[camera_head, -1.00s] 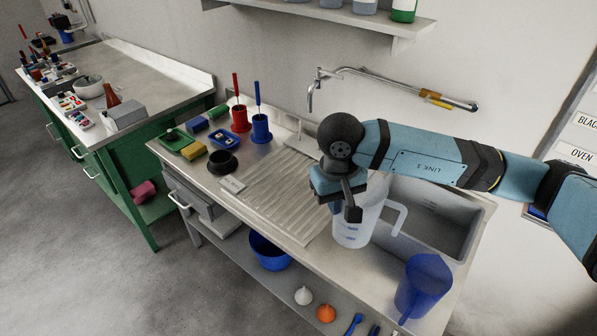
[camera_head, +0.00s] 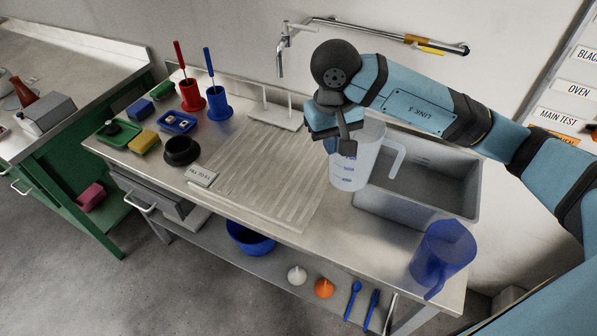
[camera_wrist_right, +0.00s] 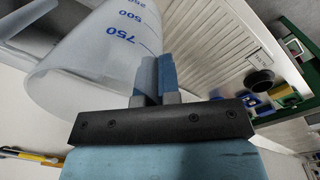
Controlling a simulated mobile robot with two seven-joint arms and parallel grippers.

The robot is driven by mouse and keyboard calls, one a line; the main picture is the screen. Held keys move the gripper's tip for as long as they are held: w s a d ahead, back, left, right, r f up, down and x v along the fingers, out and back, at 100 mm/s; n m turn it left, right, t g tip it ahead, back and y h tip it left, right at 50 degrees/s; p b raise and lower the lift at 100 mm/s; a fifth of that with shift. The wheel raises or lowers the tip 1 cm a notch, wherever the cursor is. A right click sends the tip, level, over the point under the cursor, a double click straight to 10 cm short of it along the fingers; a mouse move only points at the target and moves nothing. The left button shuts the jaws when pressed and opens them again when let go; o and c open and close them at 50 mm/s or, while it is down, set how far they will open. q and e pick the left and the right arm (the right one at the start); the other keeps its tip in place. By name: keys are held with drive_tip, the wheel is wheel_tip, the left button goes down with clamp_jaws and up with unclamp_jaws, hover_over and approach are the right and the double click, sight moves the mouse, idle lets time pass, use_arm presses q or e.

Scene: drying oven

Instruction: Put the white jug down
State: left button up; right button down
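The white jug (camera_head: 349,170) is translucent, with blue volume marks and a handle to the right. It is upright between the ribbed draining board (camera_head: 262,175) and the sink (camera_head: 425,192). My right gripper (camera_head: 338,140) is at its upper left side. In the right wrist view, the fingers (camera_wrist_right: 153,78) are close together on the wall of the jug (camera_wrist_right: 95,55), near its rim. The head view does not clearly show whether the jug's base touches the counter. My left gripper is not in view.
A translucent blue jug (camera_head: 441,252) stands on the counter at right. A black bowl (camera_head: 182,151), red holder (camera_head: 192,97) and blue holder (camera_head: 217,106) stand left of the draining board. The tap (camera_head: 281,58) is behind. The draining board is mostly clear.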

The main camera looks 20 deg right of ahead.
wheel_tip(320, 180, down, 18)
drive_tip(key=p, duration=0.1)
drive_tip(key=shift+p, duration=0.3)
drive_tip(key=shift+s+f, duration=0.1)
drive_tip(key=c, duration=1.3)
unclamp_jaws()
drive_tip(key=shift+c, duration=0.2)
